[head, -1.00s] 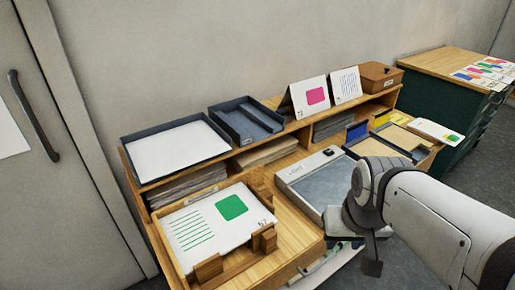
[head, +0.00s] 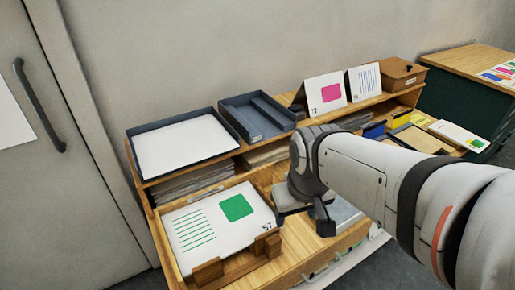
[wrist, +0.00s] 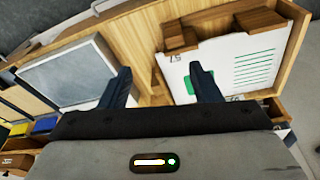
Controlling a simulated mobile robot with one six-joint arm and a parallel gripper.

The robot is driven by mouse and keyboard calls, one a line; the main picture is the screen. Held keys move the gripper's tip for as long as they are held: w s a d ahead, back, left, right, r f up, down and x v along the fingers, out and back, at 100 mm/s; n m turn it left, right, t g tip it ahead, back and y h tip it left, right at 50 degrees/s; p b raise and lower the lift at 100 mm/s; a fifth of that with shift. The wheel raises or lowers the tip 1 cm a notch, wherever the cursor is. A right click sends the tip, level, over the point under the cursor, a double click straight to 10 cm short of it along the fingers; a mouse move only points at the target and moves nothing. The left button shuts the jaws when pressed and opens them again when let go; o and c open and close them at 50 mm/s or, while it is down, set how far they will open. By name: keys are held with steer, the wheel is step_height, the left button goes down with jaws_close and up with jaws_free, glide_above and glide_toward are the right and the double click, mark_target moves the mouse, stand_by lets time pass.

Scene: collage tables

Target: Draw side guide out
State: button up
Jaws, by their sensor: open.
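A white sheet (head: 222,222) with green lines and a green block lies in a wooden holder at the desk's left; it also shows in the wrist view (wrist: 228,55). Wooden guide blocks stand at its front edge (head: 207,272) and right front corner (head: 268,244). In the wrist view the corner block (wrist: 180,37) lies beyond my fingers, and a small wooden piece (wrist: 157,82) shows between them. I cannot tell which piece is the side guide. My gripper (head: 308,212) is open and empty above the desk, right of the holder; in the wrist view its fingers (wrist: 163,82) are spread wide.
A grey-topped flat device (wrist: 68,72) lies beside the holder, partly hidden by my arm in the head view. A shelf behind carries a paper tray (head: 183,147), an empty dark tray (head: 256,117) and standing cards. A door is at left.

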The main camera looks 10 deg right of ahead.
steer(key=w+f+n, duration=0.4)
steer(key=w+n, duration=0.2)
steer(key=w, duration=0.1)
steer(key=w+f+n+g+b, duration=0.1)
steer(key=w+f+n, duration=0.3)
steer(key=w+n, duration=0.3)
steer(key=w+f+n+g, duration=0.1)
steer(key=w+f+n, duration=0.3)
steer(key=w+n, duration=0.3)
steer(key=shift+a+f, duration=0.15)
steer(key=shift+a, duration=0.05)
steer(key=shift+n, duration=0.4)
step_height(320, 180, down, 8)
steer(key=shift+r, duration=0.1)
